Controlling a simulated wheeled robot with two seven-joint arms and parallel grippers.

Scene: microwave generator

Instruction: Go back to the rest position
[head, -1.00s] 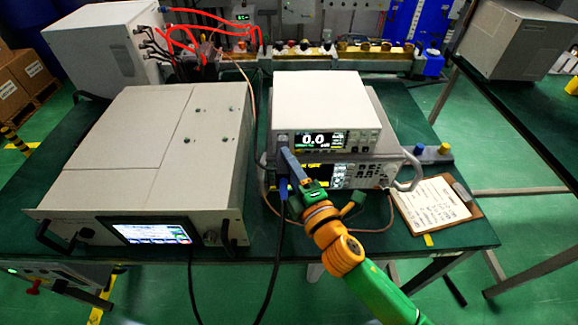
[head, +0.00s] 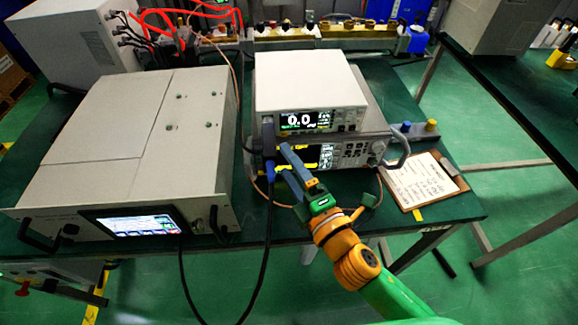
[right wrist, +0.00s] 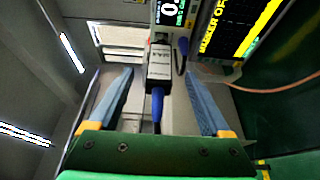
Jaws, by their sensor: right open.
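My right gripper (head: 286,162) is in front of the stacked meters, its two blue-grey fingers pointing at their left front. In the right wrist view, my right gripper (right wrist: 158,74) is open. In the head view, the plug (head: 269,138) is at the left front of the upper white meter (head: 308,82), whose display reads 0.0. My left gripper is not in view.
A large grey generator (head: 130,140) with a lit screen stands at the left of the green table. A clipboard (head: 425,183) lies at the right. Another table (head: 515,105) stands at the far right. Cables hang over the front edge. Open floor lies at the right front.

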